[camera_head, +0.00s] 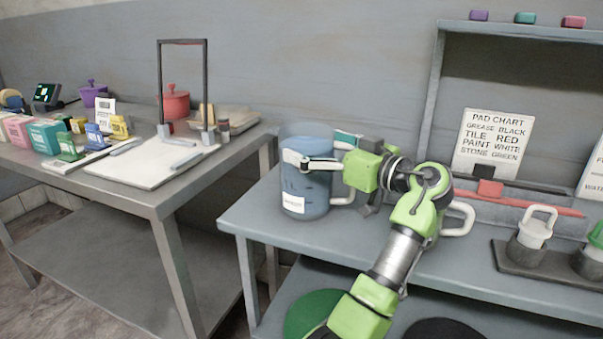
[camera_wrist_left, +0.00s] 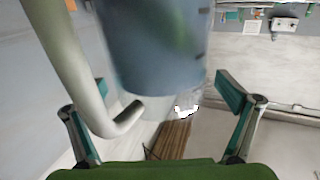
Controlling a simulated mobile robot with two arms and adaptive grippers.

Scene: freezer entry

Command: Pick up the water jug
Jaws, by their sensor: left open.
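The water jug (camera_head: 305,205) is a blue translucent vessel with a white label. It stands upright at the left end of the right-hand grey table, its pale handle on its right side. My left gripper (camera_head: 316,148) is open at the jug's upper part, coming from the handle side. One finger lies across the near face; the other shows toward the far side. In the left wrist view, the jug (camera_wrist_left: 155,45) fills the upper middle between the spread fingers, and the handle (camera_wrist_left: 75,75) is inside the left finger. I cannot tell whether either finger touches. My right gripper is not in view.
The right-hand table (camera_head: 262,215) also holds a black rack (camera_head: 520,258) with white-handled containers and a shelf frame with a pad chart (camera_head: 492,142). The left table (camera_head: 160,205) carries coloured boxes, a red pot (camera_head: 174,105) and a white board. A gap separates the tables.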

